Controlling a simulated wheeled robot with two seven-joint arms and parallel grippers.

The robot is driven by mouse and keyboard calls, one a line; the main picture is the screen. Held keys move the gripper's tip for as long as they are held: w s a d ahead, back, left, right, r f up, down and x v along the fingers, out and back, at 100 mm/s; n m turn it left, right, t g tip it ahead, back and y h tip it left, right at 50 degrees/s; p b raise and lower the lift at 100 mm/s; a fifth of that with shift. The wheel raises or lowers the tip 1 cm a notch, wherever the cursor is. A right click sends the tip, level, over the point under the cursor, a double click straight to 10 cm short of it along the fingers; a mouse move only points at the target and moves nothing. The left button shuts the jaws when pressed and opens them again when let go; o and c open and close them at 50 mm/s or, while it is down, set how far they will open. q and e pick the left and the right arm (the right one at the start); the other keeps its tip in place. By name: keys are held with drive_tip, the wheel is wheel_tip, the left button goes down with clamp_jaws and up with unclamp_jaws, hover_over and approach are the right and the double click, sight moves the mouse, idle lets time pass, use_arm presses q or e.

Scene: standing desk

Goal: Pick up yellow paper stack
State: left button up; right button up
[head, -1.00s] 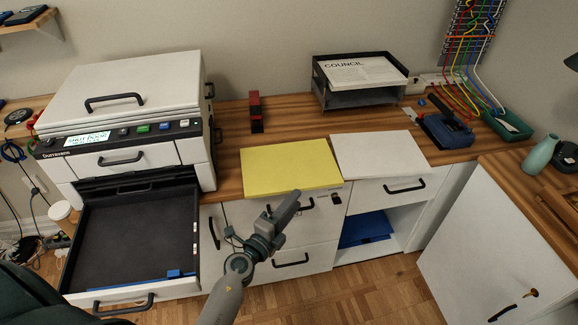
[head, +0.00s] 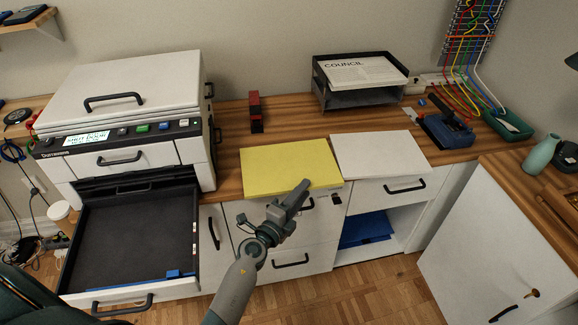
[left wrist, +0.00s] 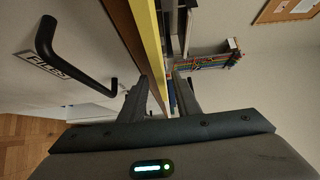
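The yellow paper stack (head: 290,167) lies flat on the wooden counter, its front edge near the counter's front edge. My left gripper (head: 303,185) is at the right part of the stack's front edge, overlapping it in the head view. In the left wrist view the stack shows edge-on as a yellow strip (left wrist: 152,35). The two fingers of the left gripper (left wrist: 161,97) stand apart there, with the strip running into the gap between them. I see no clear contact with the stack. My right gripper is not in view.
A white paper stack (head: 380,154) lies just right of the yellow one. A printer (head: 130,110) with an open drawer (head: 135,235) stands left. A black paper tray (head: 360,97) and a red stapler-like object (head: 256,112) are behind. Drawer handles (head: 290,262) project below the counter.

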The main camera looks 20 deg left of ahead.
use_arm(q)
clamp_jaws()
idle(1.1)
